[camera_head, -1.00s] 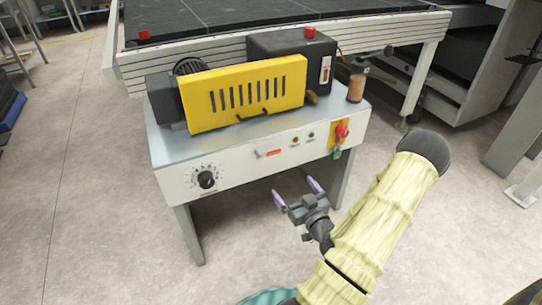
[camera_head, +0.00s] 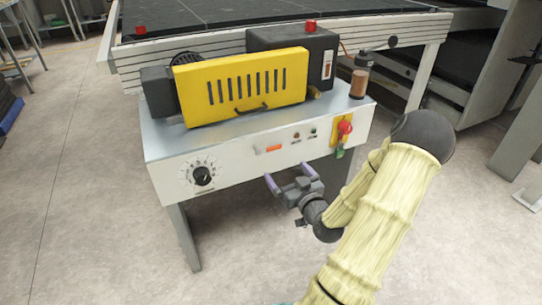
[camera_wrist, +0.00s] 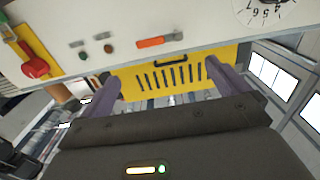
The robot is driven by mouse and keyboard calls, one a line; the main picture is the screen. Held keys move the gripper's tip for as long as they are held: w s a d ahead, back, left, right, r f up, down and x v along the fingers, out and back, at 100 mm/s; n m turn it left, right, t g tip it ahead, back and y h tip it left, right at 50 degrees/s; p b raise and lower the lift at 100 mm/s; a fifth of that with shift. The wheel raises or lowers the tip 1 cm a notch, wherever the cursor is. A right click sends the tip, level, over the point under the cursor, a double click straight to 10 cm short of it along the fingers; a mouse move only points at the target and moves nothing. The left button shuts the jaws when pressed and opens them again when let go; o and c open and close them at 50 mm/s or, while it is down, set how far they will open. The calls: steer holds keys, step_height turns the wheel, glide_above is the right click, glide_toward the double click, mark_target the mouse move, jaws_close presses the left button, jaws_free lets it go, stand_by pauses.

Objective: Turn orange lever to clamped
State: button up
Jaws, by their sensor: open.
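The orange lever (camera_head: 273,148) is a small bar on the white front panel of the coater, lying roughly sideways. In the wrist view the orange lever (camera_wrist: 150,42) shows near the top, above the fingers, with a grey piece at its right end. My gripper (camera_head: 287,175) is open and empty, with its purple fingers just below the panel's lower edge, beneath the lever. In the wrist view my gripper (camera_wrist: 162,72) has its fingers spread apart, and they appear clear of the lever.
A dial (camera_head: 203,176) sits at the panel's left. A red switch on a yellow plate (camera_head: 345,128) sits at its right, with small indicators between. A yellow slotted cover (camera_head: 243,88) stands on the machine top. A bottle (camera_head: 358,84) stands at the right corner. The floor in front is clear.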

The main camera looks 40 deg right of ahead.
mark_target(270, 148)
steer(key=b+x, duration=0.2)
steer(key=x, duration=1)
steer(key=shift+w, duration=0.15)
steer(key=shift+c, duration=0.4)
steer(key=shift+d, duration=0.1)
steer(key=c, duration=1.1)
